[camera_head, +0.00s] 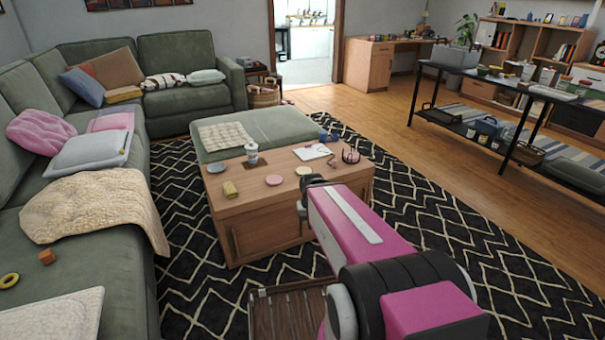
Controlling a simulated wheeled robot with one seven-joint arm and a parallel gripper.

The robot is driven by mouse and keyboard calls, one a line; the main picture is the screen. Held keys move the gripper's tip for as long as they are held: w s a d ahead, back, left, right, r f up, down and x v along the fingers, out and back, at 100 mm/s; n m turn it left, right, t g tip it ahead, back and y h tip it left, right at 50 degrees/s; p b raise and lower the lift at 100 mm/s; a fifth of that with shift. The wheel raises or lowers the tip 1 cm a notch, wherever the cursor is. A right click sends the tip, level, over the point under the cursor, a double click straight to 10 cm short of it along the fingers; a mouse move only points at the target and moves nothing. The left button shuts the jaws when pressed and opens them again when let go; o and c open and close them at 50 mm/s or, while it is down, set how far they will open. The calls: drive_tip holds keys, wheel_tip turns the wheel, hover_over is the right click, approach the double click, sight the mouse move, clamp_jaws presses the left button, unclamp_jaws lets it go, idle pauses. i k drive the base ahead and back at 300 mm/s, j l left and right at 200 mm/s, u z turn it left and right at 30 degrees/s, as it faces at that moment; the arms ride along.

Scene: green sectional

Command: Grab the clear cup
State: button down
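A small pale cup (252,153) stands upright on the wooden coffee table (232,205), near its far left part. It looks clear or whitish with a dark band, but it is too small to be sure of the material. A dark flat mat lies under or beside it. My pink arm reaches in from the bottom right toward the table's right side. My gripper (302,208) shows only as a small grey part at the arm's far end, to the right of the cup and apart from it. Its fingers are mostly hidden by the arm.
A green ottoman (270,125) stands behind the table. A green sectional (90,240) lines the left. The patterned rug (430,220) is open at right.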

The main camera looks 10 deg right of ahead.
sight(251, 155)
drive_tip(key=i+j+u, duration=0.25)
drive_tip(key=i, duration=0.35)
drive_tip(key=i+j+u, duration=0.1)
drive_tip(key=i+u, duration=0.15)
drive_tip(key=i, duration=0.35)
